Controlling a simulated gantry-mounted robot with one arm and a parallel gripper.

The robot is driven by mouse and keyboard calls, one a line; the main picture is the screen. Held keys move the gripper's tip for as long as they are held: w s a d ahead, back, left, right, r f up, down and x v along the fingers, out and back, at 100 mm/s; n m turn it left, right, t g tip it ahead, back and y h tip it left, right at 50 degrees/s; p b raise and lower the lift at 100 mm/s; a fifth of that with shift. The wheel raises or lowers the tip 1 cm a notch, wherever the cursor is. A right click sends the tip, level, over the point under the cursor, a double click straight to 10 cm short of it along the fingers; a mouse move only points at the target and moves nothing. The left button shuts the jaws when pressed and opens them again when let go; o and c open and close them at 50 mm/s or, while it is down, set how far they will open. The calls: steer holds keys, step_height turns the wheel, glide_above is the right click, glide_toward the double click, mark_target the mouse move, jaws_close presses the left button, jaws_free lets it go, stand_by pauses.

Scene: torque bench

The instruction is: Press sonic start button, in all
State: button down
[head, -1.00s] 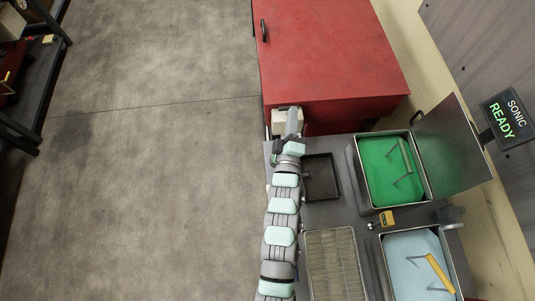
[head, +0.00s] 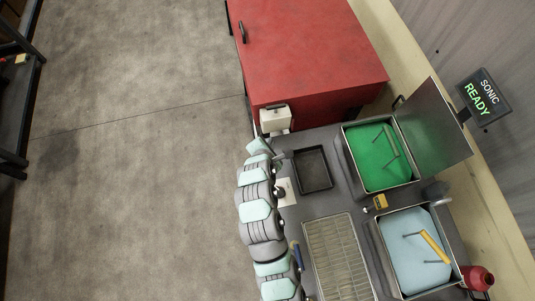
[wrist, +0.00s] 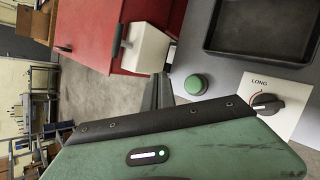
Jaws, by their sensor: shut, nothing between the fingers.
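A round green button (wrist: 196,85) sits on the grey bench front in the wrist view, beside a white plate (wrist: 285,92) marked LONG with a dark knob (wrist: 265,104). My gripper (wrist: 160,90) is shut and empty, its fingertips beside the button on its left; I cannot tell if they touch. In the head view my arm hides the button, and the knob plate (head: 288,191) shows right of my arm. A display (head: 484,97) reads SONIC READY.
An open-lidded tank of green liquid (head: 345,158) and a tank of pale blue liquid (head: 382,250) stand at right. A black tray (head: 313,170) and wire rack (head: 338,255) lie on the bench. A red cabinet (head: 310,55) and white box (head: 275,118) are beyond.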

step_height(320, 180, down, 6)
steer(key=b, duration=0.5)
steer(key=shift+f, duration=1.4)
steer(key=shift+f, duration=0.15)
stand_by(0.9)
steer(key=shift+f, duration=0.25)
steer(key=shift+f, duration=0.65)
stand_by(0.6)
steer(key=shift+r, duration=0.1)
steer(key=shift+r+p, duration=0.7)
steer(key=shift+r, duration=0.3)
